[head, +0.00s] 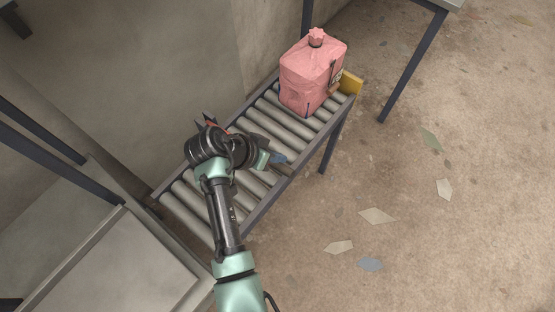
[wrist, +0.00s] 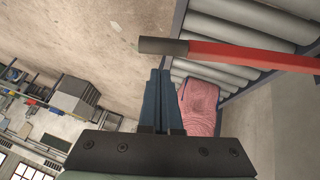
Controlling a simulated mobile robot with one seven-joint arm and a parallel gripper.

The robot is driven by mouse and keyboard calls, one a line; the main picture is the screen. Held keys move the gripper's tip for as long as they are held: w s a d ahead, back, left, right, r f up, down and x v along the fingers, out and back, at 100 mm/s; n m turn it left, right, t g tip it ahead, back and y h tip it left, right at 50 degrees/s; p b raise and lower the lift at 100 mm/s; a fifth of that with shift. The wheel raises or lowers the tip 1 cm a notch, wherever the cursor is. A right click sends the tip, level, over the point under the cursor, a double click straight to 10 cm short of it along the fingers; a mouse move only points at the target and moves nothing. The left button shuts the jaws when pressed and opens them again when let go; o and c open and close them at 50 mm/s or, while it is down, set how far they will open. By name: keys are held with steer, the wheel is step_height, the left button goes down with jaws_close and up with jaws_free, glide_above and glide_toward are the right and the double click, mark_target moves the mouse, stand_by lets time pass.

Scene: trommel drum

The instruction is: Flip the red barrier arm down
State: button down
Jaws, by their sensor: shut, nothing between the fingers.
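The red barrier arm (wrist: 240,54) crosses the upper right of the wrist view as a long bar with a dark grip end (wrist: 163,46). The conveyor rollers show behind it. In the head view only a small red piece (head: 211,124) shows beside my wrist; my arm hides the rest. My gripper (head: 280,159) is over the conveyor's front side in the head view. In the wrist view its blue fingers (wrist: 160,75) are together and empty. Their tips appear just below the bar's dark end, with no clear contact.
A roller conveyor (head: 264,221) runs from lower left to upper right beside a wall. A pink jerrycan (head: 312,76) stands on its far end, in front of a yellow stop (head: 352,83). Open floor with scattered flakes lies on the right.

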steer(key=shift+s+d+f, duration=0.1)
steer(key=shift+s+f, duration=0.15)
steer(key=shift+f, duration=0.65)
steer(key=shift+t+y, duration=0.4)
steer(key=shift+y, duration=0.2)
steer(key=f+b, duration=0.1)
steer(key=f, duration=0.1)
steer(key=s+d+f+b, duration=0.1)
steer(key=f+b, duration=0.1)
steer(key=f, duration=0.1)
steer(key=f+b, duration=0.1)
steer(key=f, duration=0.2)
steer(key=shift+s+d, duration=0.25)
steer(key=shift+d, duration=0.1)
